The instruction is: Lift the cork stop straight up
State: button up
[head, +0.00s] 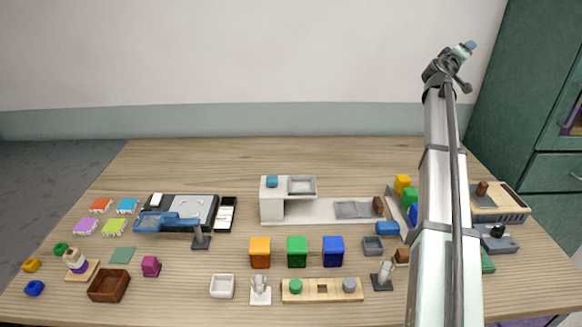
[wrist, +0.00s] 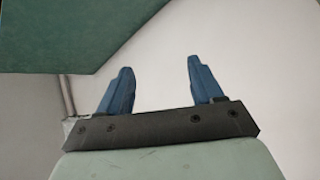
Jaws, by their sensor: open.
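My gripper (head: 468,46) is raised high above the right part of the table, far from everything on it. In the wrist view my gripper (wrist: 160,63) has its two blue fingers spread wide with nothing between them. I cannot tell for sure which thing is the cork stop. A small upright brown piece (head: 482,189) stands on a tan and grey unit (head: 499,205) at the far right. Another brown block (head: 378,205) sits at the right end of a white stand. A third brown piece (head: 402,256) is near my arm, partly hidden. No glass rod is clearly visible.
My arm hides a strip of the table's right side. A grey device with a black knob (head: 498,233) is near the right edge. Orange, green and blue (head: 333,250) blocks stand mid-table. A green cabinet (head: 530,110) stands behind right. The back of the table is clear.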

jog(key=w+a+f+y, duration=0.2)
jog(key=w+a+f, duration=0.1)
jog(key=a, duration=0.7)
jog(key=w+a+f+n+g+y, duration=0.1)
jog(key=w+a+f, duration=0.1)
jog(key=a, duration=0.9)
jog(key=w+a+f+y, duration=0.2)
jog(key=w+a+f, duration=0.1)
jog(key=a, duration=0.7)
jog(key=s+a+f+n+g+y, duration=0.2)
jog(key=s+a+f, duration=0.15)
jog(key=a, duration=1.25)
jog(key=s+a+f+n+g+y, duration=0.1)
jog(key=s+a+f+n+y, duration=0.3)
jog(key=a, duration=1.2)
jog(key=s+a+f+g+y, duration=0.1)
jog(key=s+a+f+g, duration=0.3)
jog(key=a, duration=1.1)
jog(key=n+g+y, duration=0.2)
jog(key=n+g, duration=0.4)
jog(key=n, duration=0.2)
send_near(68, 250)
notch_tip(68, 250, down, 10)
jog(key=shift+s+r, duration=0.15)
